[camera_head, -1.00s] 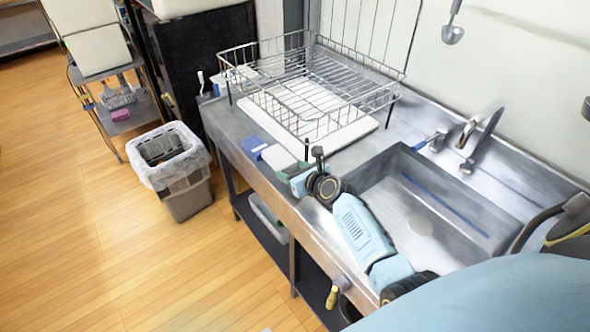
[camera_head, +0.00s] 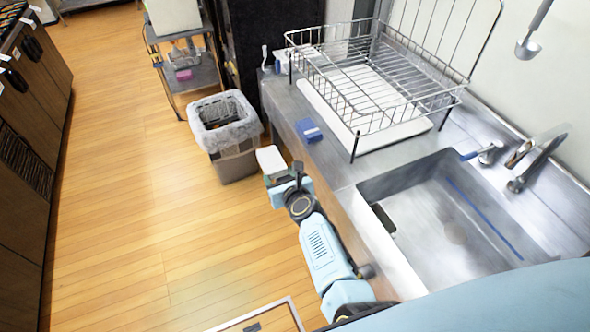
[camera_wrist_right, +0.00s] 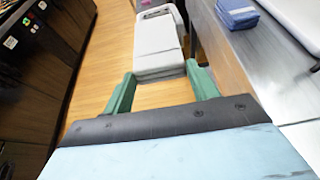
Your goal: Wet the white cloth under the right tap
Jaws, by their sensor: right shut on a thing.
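My right gripper (camera_head: 276,176) is shut on the white cloth (camera_head: 271,158), a folded pale block, and holds it over the floor, in front of the counter's front edge. In the right wrist view the cloth (camera_wrist_right: 158,45) lies between and beyond the green fingers of the gripper (camera_wrist_right: 162,85). A metal tap (camera_head: 528,160) stands at the wall behind the steel sink (camera_head: 440,215). A smaller blue-ended tap fitting (camera_head: 483,152) is to its left. The sink basin looks empty. My left gripper is out of view.
A wire dish rack (camera_head: 375,75) stands on the counter behind the sink's left end. A folded blue cloth (camera_head: 309,131) lies at the counter's front edge. A lined bin (camera_head: 236,165) and a cart (camera_head: 182,75) stand on the floor. Dark cabinets (camera_head: 30,130) line the left side.

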